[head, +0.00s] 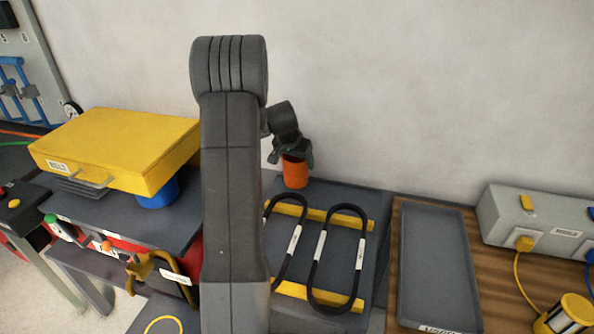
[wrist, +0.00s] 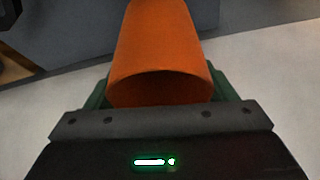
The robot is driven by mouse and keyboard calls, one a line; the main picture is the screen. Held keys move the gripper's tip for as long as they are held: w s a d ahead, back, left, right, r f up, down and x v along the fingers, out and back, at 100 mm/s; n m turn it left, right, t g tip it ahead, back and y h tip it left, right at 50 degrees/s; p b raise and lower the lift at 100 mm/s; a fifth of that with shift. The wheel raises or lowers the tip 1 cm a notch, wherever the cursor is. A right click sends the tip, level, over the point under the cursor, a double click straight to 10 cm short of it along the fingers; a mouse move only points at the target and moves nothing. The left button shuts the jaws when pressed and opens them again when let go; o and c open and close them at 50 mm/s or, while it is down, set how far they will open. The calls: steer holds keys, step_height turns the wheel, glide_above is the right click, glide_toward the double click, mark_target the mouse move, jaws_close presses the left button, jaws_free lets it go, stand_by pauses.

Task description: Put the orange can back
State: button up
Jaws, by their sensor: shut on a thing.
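The orange can (head: 295,172) hangs below my gripper (head: 292,155) near the wall, at the back edge of the dark grey board. In the wrist view the orange can (wrist: 162,50) fills the space between the fingers of my gripper (wrist: 165,95), and its near rim faces the camera. My gripper is shut on the can. Whether the can's bottom touches the surface below cannot be told. My arm covers part of the scene left of the can.
Two black loops (head: 338,262) with white labels lie on yellow bars in front of the can. An empty grey tray (head: 437,265) is to the right. A yellow case (head: 115,145) stands at left over a blue object (head: 159,194). A grey box (head: 535,225) stands far right.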

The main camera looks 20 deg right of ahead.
steer(key=shift+f, duration=2.05)
steer(key=o, duration=1.3)
steer(key=shift+r, duration=0.3)
steer(key=b+v, duration=0.1)
steer(key=v, duration=1)
steer(key=shift+s+a+r, duration=0.15)
steer(key=shift+s+r, duration=0.05)
steer(key=shift+r, duration=0.1)
